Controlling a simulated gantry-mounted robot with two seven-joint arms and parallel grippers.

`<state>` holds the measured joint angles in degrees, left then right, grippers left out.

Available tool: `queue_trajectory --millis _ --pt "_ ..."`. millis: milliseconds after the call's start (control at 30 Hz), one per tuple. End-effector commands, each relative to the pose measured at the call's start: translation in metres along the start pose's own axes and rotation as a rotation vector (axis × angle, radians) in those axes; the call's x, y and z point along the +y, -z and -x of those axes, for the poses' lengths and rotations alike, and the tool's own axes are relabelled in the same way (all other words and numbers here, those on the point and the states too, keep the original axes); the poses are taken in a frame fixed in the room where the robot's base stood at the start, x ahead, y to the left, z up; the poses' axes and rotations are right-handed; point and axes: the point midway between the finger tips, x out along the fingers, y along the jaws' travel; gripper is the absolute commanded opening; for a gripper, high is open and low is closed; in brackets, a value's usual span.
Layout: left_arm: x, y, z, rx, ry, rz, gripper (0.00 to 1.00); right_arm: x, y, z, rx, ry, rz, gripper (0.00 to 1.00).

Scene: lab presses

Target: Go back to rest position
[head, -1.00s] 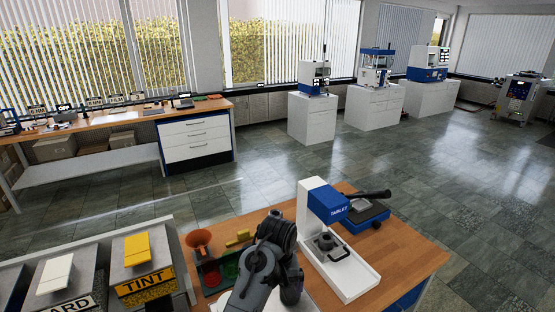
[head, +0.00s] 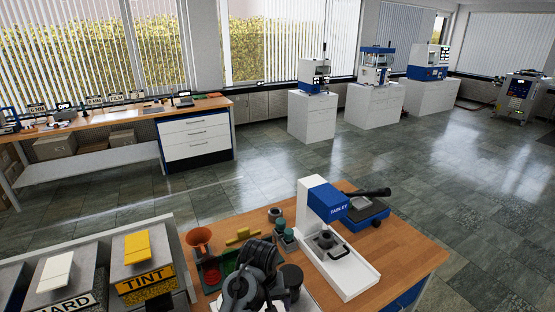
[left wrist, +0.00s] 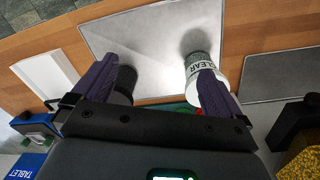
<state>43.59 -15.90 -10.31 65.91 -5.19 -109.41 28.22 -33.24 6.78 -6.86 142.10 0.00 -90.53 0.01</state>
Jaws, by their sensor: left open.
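My left gripper shows in the left wrist view (left wrist: 155,82), with its two dark purple fingers spread apart and nothing held between them. A grey plate (left wrist: 150,40) lies on the wooden bench beyond the fingertips. A jar labelled CLEAR (left wrist: 197,68) is partly hidden behind the right finger, and a dark cup (left wrist: 125,84) is beside the left finger. I cannot tell if either touches a finger. In the head view my dark left arm is over the front of the bench, its fingertips hidden. The dark cup also shows there (head: 291,276). My right gripper is not in view.
A blue and white TABLET press (head: 327,205) stands on the bench (head: 405,248), right of my arm. An orange funnel (head: 199,238) and small jars (head: 285,236) stand near the arm. The yellow TINT bin (head: 143,283) is at the left. The bench's right end is clear.

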Motion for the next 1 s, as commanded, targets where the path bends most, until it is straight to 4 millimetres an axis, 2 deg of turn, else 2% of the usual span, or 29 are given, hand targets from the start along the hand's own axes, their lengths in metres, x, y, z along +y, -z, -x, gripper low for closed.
queue_trajectory --millis 33,167,267,400,500,600,700,800,1000 --pt "-0.011 -0.007 -0.015 0.002 -0.01 0.005 1.0 0.0 0.0 0.0 0.0 0.0 0.001 1.0" --pt "-0.039 -0.027 -0.048 0.024 -0.034 0.006 1.0 0.0 0.0 0.0 0.0 0.0 0.001 1.0" --pt "-0.068 -0.052 -0.076 0.049 -0.045 0.004 1.0 0.0 0.0 0.0 0.0 -0.001 0.001 1.0" --pt "-0.113 -0.101 -0.109 0.095 -0.045 -0.014 1.0 0.0 0.0 0.0 0.0 -0.001 0.002 1.0" --pt "-0.142 -0.141 -0.122 0.131 -0.034 -0.038 1.0 0.0 0.0 0.0 0.0 -0.001 0.002 1.0" --pt "-0.168 -0.183 -0.126 0.167 -0.016 -0.073 1.0 0.0 0.0 0.0 0.0 -0.001 0.002 1.0" --pt "-0.188 -0.22 -0.122 0.2 0.002 -0.115 1.0 0.0 0.0 0.0 0.0 -0.001 0.002 1.0" --pt "-0.202 -0.25 -0.114 0.225 0.016 -0.152 1.0 0.0 0.0 0.0 0.0 -0.001 0.002 1.0" --pt "-0.217 -0.296 -0.093 0.263 0.037 -0.223 1.0 0.0 0.0 0.0 0.0 -0.001 0.002 1.0"
